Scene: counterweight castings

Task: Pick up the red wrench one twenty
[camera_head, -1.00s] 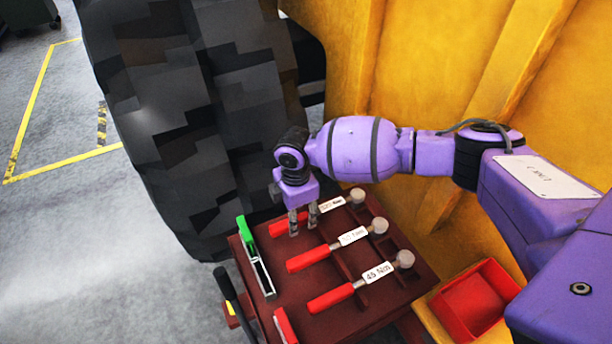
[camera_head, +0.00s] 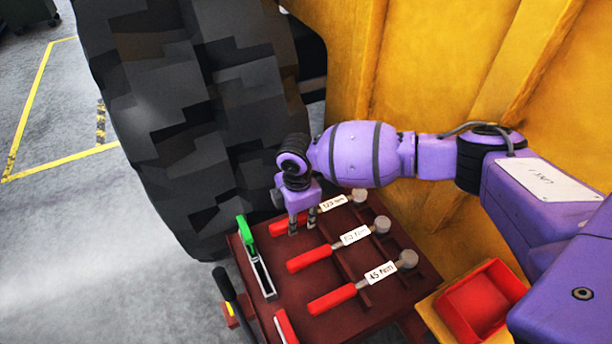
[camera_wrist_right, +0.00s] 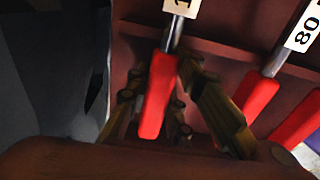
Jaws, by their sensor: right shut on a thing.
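The red wrench one twenty (camera_head: 280,228) lies at the back of the dark red tool tray (camera_head: 318,318), with its white label reading about 120 Nm. My right gripper (camera_head: 302,229) points down over its handle, one finger to each side of it. In the right wrist view, the red handle (camera_wrist_right: 157,96) sits between the fingers of my right gripper (camera_wrist_right: 165,110), which are shut on it. The wrench still appears to lie in the tray. Its label shows only partly in the wrist view. My left gripper is not in view.
Two more red-handled wrenches, one in the middle (camera_head: 308,259) and one labelled 45 Nm (camera_head: 332,299), lie in front. A green-handled tool (camera_head: 248,228) lies at the tray's left. A red bin (camera_head: 480,302) is at right. A large tire (camera_head: 190,110) stands close behind.

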